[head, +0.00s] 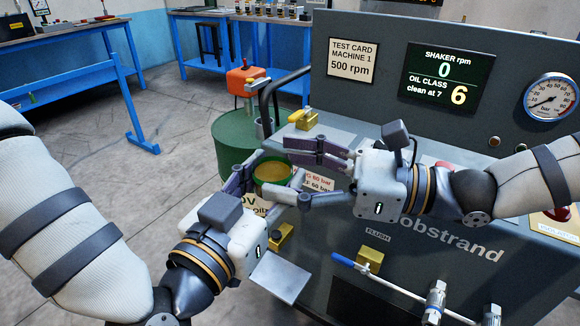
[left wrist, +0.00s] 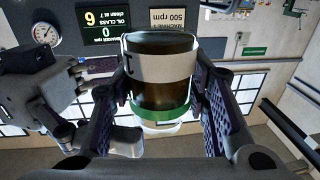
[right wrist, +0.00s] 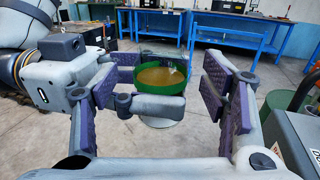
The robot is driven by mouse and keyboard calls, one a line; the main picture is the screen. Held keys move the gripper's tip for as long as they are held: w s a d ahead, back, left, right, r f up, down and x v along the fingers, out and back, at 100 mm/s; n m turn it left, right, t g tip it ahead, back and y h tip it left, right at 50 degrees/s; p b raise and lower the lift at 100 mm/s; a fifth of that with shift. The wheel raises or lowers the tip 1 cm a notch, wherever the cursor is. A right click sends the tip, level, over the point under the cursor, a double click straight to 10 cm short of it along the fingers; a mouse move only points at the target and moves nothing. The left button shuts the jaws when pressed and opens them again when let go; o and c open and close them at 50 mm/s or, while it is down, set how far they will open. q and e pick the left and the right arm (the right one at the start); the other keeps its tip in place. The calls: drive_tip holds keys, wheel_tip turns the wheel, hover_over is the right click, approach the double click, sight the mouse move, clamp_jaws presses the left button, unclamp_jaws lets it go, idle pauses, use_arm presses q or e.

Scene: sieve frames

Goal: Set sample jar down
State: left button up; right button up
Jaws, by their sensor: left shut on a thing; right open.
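The sample jar (head: 272,172) is clear with a green rim and holds brownish oil. My left gripper (head: 268,180) is shut around it and holds it in front of the machine's front left corner. In the left wrist view the jar (left wrist: 158,72) with a white label sits between both fingers. My right gripper (head: 300,172) is open, its fingers pointing at the jar from the right. In the right wrist view the jar (right wrist: 161,78) shows ahead, between my open right fingers, with the left fingers around it. The jar's underside is partly hidden.
A green drum (head: 232,140) with an orange pump (head: 247,82) stands behind the jar. The grey machine (head: 440,235) has yellow blocks, a blue-handled valve (head: 400,292) and a display (head: 446,77) reading shaker 0, oil class 6. A small grey plate (head: 280,277) juts out below.

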drive_tip(key=shift+a, duration=0.2)
drive_tip(key=c, duration=1.2)
use_arm(q)
drive_tip(key=o, duration=1.3)
drive_tip(key=shift+o, duration=0.2)
